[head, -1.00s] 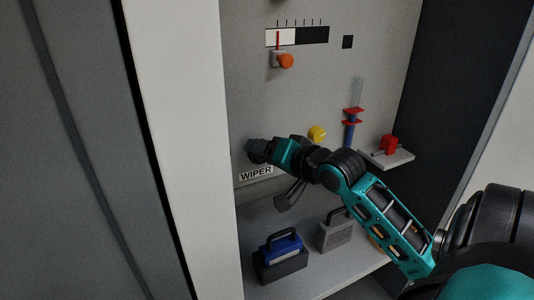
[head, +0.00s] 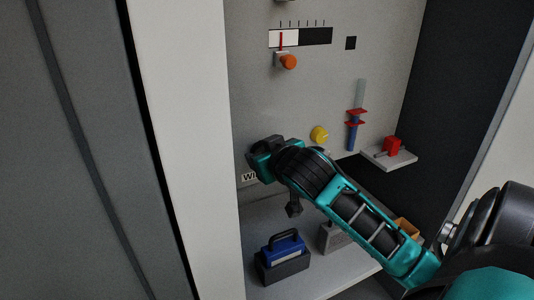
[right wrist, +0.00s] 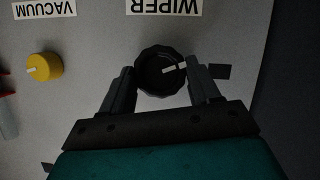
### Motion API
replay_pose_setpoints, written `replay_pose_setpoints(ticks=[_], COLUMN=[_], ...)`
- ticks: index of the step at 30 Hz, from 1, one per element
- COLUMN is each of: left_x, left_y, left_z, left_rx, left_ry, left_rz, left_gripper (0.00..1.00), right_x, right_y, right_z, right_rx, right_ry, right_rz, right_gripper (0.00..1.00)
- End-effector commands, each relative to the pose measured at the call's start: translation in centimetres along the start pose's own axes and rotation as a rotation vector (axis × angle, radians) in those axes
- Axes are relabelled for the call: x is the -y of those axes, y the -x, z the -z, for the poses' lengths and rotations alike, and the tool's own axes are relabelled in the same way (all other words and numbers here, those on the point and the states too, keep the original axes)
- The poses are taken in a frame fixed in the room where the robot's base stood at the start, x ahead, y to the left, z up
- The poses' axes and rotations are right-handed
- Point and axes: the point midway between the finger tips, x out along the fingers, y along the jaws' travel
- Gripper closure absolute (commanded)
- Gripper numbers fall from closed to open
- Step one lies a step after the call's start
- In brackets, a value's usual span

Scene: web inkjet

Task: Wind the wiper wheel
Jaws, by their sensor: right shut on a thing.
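The wiper wheel (right wrist: 153,75) is a black ridged knob with a white pointer mark toward the right in the right wrist view. The upside-down WIPER label (right wrist: 164,7) is above it there. My right gripper (right wrist: 163,84) is shut on the wheel, one finger on each side. In the head view my right arm reaches in from the lower right and its gripper (head: 262,147) is against the panel; it hides the wheel and part of the WIPER label (head: 250,177). My left gripper is not in view.
A yellow knob (head: 319,134) is to the right of the gripper. An orange knob (head: 288,62) sits under a gauge (head: 300,37). A red-and-blue slider (head: 354,121) and a shelf with a red part (head: 393,146) are further right. A blue handled cartridge (head: 284,246) stands below.

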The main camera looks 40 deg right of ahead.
Motion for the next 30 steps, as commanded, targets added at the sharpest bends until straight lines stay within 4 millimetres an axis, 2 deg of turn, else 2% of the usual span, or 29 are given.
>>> replay_pose_setpoints(ticks=[30], left_x=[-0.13], left_y=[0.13], left_z=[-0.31], left_rx=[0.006], left_ry=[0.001], left_rz=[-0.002], left_gripper=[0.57], right_x=[0.69], right_y=[-0.23], right_z=[-0.71], right_rx=[0.011], right_ry=[0.894], right_rz=[-0.364], right_gripper=[0.69])
